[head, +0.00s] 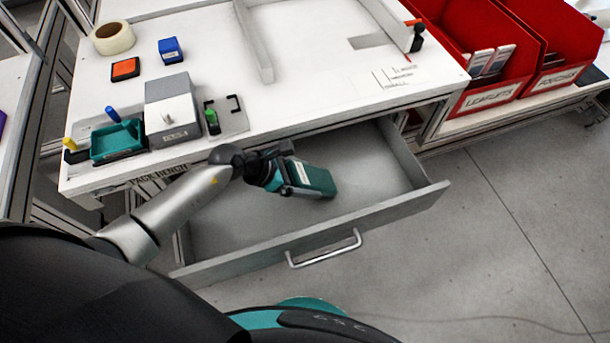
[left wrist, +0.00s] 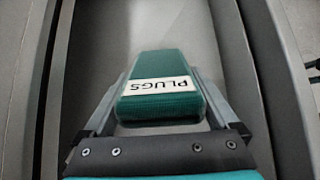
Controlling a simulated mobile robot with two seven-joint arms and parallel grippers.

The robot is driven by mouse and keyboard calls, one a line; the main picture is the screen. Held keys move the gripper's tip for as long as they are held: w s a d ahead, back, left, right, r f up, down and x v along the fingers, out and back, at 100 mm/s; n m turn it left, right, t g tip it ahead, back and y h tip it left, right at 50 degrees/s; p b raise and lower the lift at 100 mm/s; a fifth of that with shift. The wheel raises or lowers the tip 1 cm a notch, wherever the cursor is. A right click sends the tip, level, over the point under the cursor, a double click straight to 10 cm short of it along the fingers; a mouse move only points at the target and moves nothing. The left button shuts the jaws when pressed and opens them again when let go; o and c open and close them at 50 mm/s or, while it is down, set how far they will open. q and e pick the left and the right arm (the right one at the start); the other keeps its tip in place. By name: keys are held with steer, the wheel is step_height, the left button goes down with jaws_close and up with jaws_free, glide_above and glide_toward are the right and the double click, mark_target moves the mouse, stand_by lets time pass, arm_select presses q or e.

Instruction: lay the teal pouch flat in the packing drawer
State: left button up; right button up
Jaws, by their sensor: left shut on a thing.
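The teal pouch (head: 318,180) has a white label; in the left wrist view the pouch (left wrist: 160,106) shows the word PLUGS. My left gripper (head: 288,178) is shut on the pouch, with one finger along each side of it in the left wrist view. The packing drawer (head: 395,205) is pulled open under the bench, and its floor around the pouch is bare. The pouch is within the drawer's outline, inside its walls. I cannot tell whether it touches the drawer floor. My right gripper is not in view.
The white bench top (head: 315,85) overhangs the drawer's back. On it stand a grey-white box (head: 172,110), a teal tray (head: 117,141) and a tape roll (head: 113,38). Red bins (head: 490,95) stand at the right. The drawer's right part is free.

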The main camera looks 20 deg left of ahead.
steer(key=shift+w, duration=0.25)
arm_select(q)
steer(key=o, duration=1)
steer(key=shift+o, duration=0.2)
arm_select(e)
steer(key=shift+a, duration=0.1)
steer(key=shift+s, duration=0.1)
arm_select(q)
steer(key=p+v, duration=0.4)
steer(key=v, duration=1.1)
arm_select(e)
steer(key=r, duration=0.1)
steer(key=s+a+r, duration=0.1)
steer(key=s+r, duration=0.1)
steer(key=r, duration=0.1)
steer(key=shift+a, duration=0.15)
arm_select(q)
steer(key=shift+a, duration=0.1)
